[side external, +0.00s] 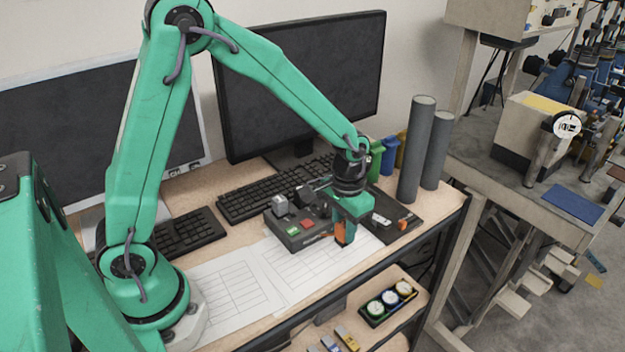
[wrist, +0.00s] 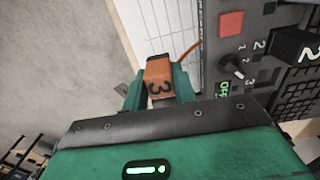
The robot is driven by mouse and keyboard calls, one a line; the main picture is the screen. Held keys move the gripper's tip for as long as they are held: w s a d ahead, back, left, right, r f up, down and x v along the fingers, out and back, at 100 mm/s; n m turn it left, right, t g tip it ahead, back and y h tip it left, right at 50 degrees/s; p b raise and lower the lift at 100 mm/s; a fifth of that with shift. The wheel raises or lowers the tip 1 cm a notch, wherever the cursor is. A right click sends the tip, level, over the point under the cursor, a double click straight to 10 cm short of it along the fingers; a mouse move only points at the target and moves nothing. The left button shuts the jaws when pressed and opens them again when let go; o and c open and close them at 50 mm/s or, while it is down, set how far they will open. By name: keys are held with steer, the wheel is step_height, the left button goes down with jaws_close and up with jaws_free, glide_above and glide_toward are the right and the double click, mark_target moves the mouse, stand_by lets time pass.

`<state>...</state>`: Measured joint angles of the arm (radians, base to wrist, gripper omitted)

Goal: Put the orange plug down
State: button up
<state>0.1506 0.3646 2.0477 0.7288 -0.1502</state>
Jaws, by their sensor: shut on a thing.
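The orange plug (wrist: 159,75), marked with a dark 3, sits between the fingers of my gripper (wrist: 157,88) in the wrist view. My gripper is shut on it. In the side view the plug (side external: 340,235) hangs below my gripper (side external: 347,222), near the front edge of the desk and beside the control box. I cannot tell whether its lower end touches the desk or paper. An orange cable (wrist: 189,49) runs from near the plug toward the box in the wrist view.
The dark control box (side external: 285,237) has a red button (wrist: 231,22) and a knob (wrist: 236,68). Printed sheets (side external: 240,285) lie in front. A keyboard (side external: 265,195), a monitor (side external: 300,85) and two grey cylinders (side external: 415,150) stand behind. A lower shelf (side external: 375,330) holds round gauges.

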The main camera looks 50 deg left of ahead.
mark_target(343, 240)
steer(key=shift+f, duration=0.1)
steer(key=shift+f, duration=1.9)
steer(key=shift+f, duration=0.1)
steer(key=o, duration=1)
step_height(343, 240, up, 11)
steer(key=shift+r, duration=0.65)
